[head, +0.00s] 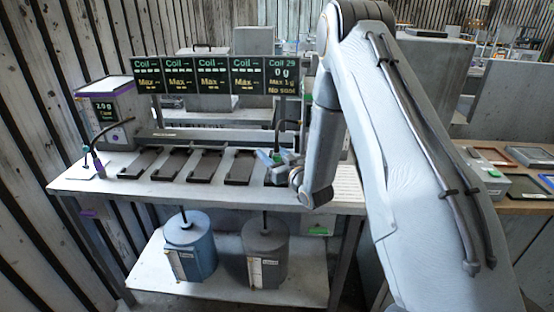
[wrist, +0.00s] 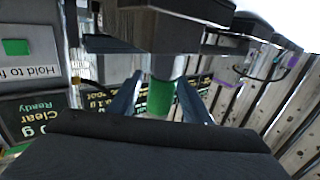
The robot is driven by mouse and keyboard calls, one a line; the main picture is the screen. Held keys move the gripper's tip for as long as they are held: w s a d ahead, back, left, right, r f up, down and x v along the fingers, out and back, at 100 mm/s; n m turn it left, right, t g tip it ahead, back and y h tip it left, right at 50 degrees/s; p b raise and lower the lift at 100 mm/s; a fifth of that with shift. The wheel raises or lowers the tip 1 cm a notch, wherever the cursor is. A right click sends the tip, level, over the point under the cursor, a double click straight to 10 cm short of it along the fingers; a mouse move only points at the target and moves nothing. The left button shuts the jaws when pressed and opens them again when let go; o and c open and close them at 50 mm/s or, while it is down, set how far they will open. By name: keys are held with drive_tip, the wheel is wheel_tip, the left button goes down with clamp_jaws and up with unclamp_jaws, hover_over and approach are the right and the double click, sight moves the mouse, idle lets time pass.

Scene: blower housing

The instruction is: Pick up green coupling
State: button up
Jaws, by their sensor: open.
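My gripper (wrist: 161,84) is open, with one blue-grey finger on each side of the coupling. Narrow gaps seem to show between the fingers and the coupling, but I cannot tell whether either touches. In the head view my gripper (head: 271,157) is at the right end of the bench row, and a small green patch (head: 278,157) shows between its fingers. My arm hides part of this area.
The white bench (head: 130,184) carries several dark trays (head: 205,162) and a row of display screens (head: 213,76) behind. A blue canister (head: 190,247) and a grey canister (head: 267,252) stand on the lower shelf (head: 225,292).

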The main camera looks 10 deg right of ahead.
clamp_jaws()
drive_tip(key=shift+r, duration=0.1)
idle(0.3)
wheel_tip(320, 180, up, 10)
drive_tip(key=b, duration=0.2)
drive_tip(key=shift+b, duration=0.4)
idle(0.3)
